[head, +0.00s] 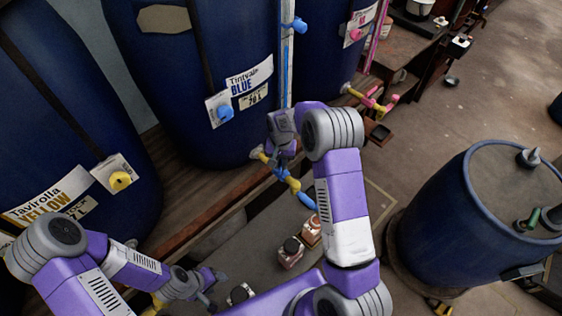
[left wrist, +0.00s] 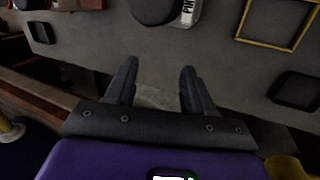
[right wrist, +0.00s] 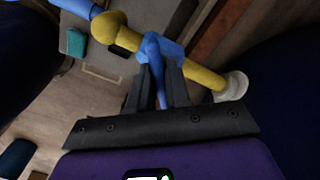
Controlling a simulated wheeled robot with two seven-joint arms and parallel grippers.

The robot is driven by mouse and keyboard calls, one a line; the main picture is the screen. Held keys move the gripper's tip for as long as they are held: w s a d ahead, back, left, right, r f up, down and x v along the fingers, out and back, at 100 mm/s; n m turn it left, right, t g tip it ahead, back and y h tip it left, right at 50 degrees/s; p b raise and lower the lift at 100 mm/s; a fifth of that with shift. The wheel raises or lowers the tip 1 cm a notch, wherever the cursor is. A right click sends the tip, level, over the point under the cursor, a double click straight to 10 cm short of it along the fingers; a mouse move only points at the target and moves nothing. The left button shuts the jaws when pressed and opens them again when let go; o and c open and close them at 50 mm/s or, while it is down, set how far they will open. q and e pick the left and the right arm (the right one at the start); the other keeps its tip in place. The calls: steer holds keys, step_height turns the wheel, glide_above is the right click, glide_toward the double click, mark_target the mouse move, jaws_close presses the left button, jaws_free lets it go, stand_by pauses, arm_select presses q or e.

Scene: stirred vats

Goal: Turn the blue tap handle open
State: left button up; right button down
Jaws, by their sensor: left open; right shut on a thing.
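The blue tap handle (right wrist: 158,48) is on a yellow tap (right wrist: 195,72) that comes out of the blue-labelled vat (head: 215,70). The tap's blue spout (head: 306,200) shows in the head view. My right gripper (right wrist: 160,85) is shut on the blue tap handle, with a finger on each side of it. In the head view the right gripper (head: 278,155) hides most of the handle. My left gripper (head: 212,283) is open and empty at the lower left, low over the grey surface. Its two fingers (left wrist: 155,85) show apart in the left wrist view.
The yellow-labelled vat (head: 60,130) stands at the left. Another vat with a pink tap (head: 370,100) stands at the back. A separate blue drum (head: 470,220) stands at the right. Small containers (head: 290,252) sit on the grey surface (head: 255,240) below the tap.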

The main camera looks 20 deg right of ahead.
mark_target(281, 162)
steer(key=n, duration=0.5)
steer(key=shift+n, duration=0.3)
steer(key=shift+n+p, duration=0.3)
steer(key=shift+n, duration=2)
steer(key=c, duration=1.1)
jaws_free()
step_height(281, 162, up, 8)
steer(key=shift+f+p, duration=0.2)
steer(key=shift+p, duration=0.45)
